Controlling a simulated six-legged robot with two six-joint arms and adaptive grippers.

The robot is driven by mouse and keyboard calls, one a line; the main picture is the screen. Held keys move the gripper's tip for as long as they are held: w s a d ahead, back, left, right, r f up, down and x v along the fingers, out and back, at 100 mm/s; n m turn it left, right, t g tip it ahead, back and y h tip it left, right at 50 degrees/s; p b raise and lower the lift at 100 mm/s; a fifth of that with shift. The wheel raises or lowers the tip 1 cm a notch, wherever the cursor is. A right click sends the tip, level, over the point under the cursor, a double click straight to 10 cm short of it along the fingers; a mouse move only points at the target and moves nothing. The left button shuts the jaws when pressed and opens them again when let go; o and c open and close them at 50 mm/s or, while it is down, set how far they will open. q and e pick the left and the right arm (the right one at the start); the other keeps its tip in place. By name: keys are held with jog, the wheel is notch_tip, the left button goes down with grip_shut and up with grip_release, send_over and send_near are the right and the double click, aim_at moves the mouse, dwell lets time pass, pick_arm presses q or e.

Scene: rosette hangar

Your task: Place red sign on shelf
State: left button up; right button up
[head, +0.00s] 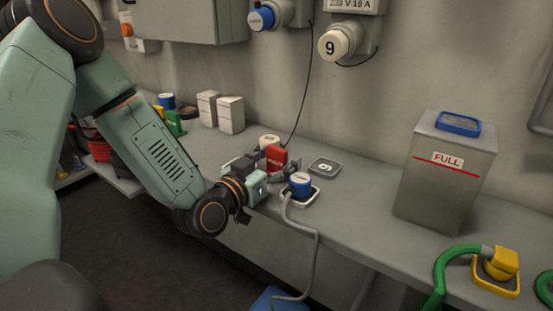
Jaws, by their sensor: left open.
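The small red sign (276,158) stands upright on the long grey shelf (350,211) along the wall, near the middle of the head view. My left gripper (284,170) reaches in from the left and is open. Its fingers are right at the sign, low in front of it, and hide the sign's lower part. I cannot tell whether the sign is between the fingers or touching them. My right gripper is not in view.
A blue plug (300,184) with a grey cable sits just right of my left gripper. A white round plug (269,142) is behind the sign. A grey FULL bin (446,175) stands to the right. White boxes (231,115) stand behind. A flat plate marked 9 (325,168) lies nearby.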

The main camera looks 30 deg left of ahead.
aim_at(274, 159)
pick_arm(q)
jog(key=shift+r, duration=0.1)
jog(key=shift+r, duration=0.1)
jog(key=s+p, duration=0.2)
jog(key=s, duration=0.1)
jog(key=s+p, duration=0.1)
jog(key=shift+s+a, duration=0.3)
jog(key=shift+s, duration=0.1)
jog(key=s+p, duration=0.5)
jog(key=s, duration=0.2)
jog(key=shift+a, duration=0.15)
jog(key=shift+s, duration=0.1)
